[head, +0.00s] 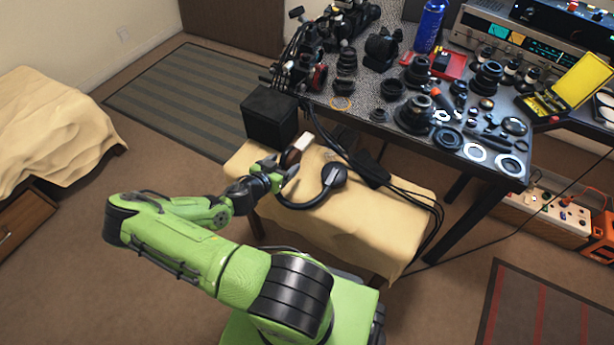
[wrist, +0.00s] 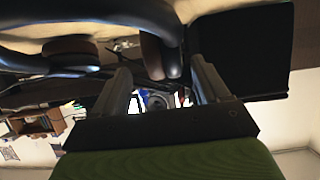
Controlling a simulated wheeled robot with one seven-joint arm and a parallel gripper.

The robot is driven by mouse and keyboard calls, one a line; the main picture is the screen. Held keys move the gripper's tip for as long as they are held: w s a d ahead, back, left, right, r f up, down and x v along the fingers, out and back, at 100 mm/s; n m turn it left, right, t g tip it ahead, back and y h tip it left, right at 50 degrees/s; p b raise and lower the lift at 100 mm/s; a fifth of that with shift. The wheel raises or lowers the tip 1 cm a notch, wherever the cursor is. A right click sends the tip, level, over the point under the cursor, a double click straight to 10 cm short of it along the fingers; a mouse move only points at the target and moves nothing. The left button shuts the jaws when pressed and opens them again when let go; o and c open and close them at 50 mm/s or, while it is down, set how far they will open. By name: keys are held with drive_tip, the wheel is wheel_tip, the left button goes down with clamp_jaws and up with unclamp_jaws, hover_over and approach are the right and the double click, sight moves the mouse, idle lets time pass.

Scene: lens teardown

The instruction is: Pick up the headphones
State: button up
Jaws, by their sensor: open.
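The dark headphones (head: 333,176) lie on the cream-covered bench beside the worktable. One round black ear cup and the curved headband show in the head view; a brown-padded part stands close to my gripper. My gripper (head: 286,168) is open, low over the bench at the left end of the headphones. In the wrist view, an ear cup (wrist: 152,55) with a brown pad shows just beyond and between the fingertips of my gripper (wrist: 160,74). I cannot tell whether the fingers touch it. The dark band curves across the top of that view.
The bench's cream cover (head: 375,222) is bare at the front right. A black box (head: 270,117) stands behind my gripper. Black cables (head: 425,195) hang over the bench's right side. The dark worktable (head: 515,182) beyond is crowded with lens parts.

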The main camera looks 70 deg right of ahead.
sight(290, 158)
drive_tip(key=x, duration=0.3)
drive_tip(key=b+x, duration=0.1)
drive_tip(key=x, duration=0.1)
drive_tip(key=shift+w+d, duration=0.2)
drive_tip(key=shift+w, duration=0.05)
drive_tip(key=c, duration=1.2)
wheel_tip(290, 158, up, 10)
drive_tip(key=p, duration=0.3)
drive_tip(key=shift+c, duration=0.2)
